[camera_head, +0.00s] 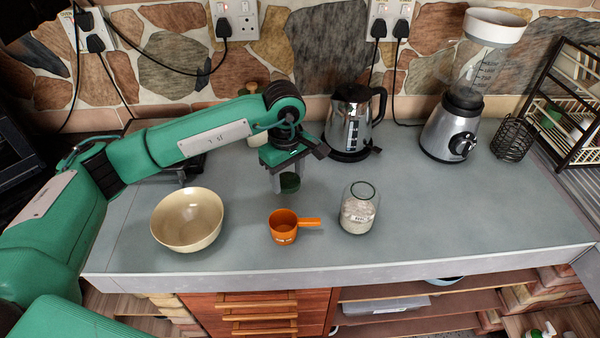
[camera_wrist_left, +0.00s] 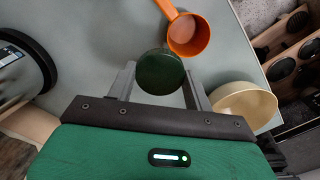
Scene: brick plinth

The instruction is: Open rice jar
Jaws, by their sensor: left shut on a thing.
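The rice jar (camera_head: 359,212) is clear glass with white rice and a small label, and stands upright on the counter right of the orange cup. Its mouth is open, with no lid on it. My left gripper (camera_head: 288,181) is shut on a round dark green lid (camera_head: 289,183), held above the counter behind the orange cup and left of the jar. In the left wrist view the lid (camera_wrist_left: 161,72) sits between the two fingers. The jar does not show in that view. My right gripper is not in view.
An orange measuring cup (camera_head: 283,227) and a cream bowl (camera_head: 187,219) stand left of the jar. A kettle (camera_head: 351,122), a blender (camera_head: 462,115) and a wire holder (camera_head: 512,138) stand behind. The counter (camera_head: 470,210) right of the jar is clear.

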